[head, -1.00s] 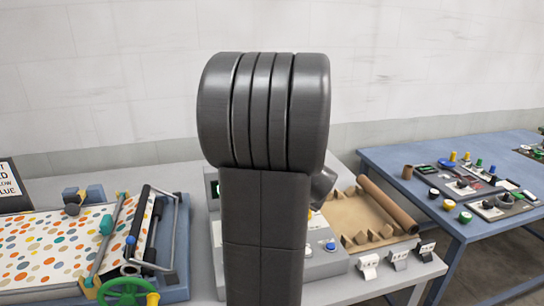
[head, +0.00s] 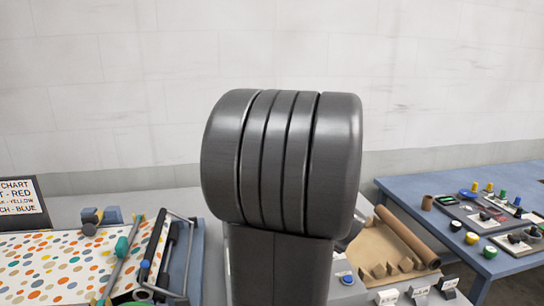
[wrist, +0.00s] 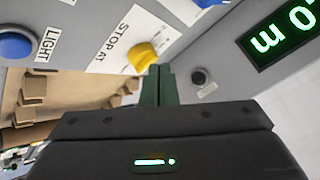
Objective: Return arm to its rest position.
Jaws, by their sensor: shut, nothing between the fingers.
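In the head view my own dark grey arm stands in the middle and hides much of the bench behind it. My gripper is hidden there. In the wrist view my gripper (wrist: 158,85) is shut, its dark green fingers together with nothing between them. Beyond the fingers is a grey control panel with a yellow knob (wrist: 143,56) beside a "STOP AT" label (wrist: 122,38). A blue button (wrist: 15,46) by a "LIGHT" label is at the left. A green lit display (wrist: 280,32) is at the upper right. I cannot tell the gap between fingertips and panel.
A press with dotted sheet (head: 60,262) and black roller bars stands at the left, below a chart sign (head: 20,198). A brown roll on a tray (head: 405,238) is right of my arm. A blue table (head: 430,188) with knobs and buttons stands further right.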

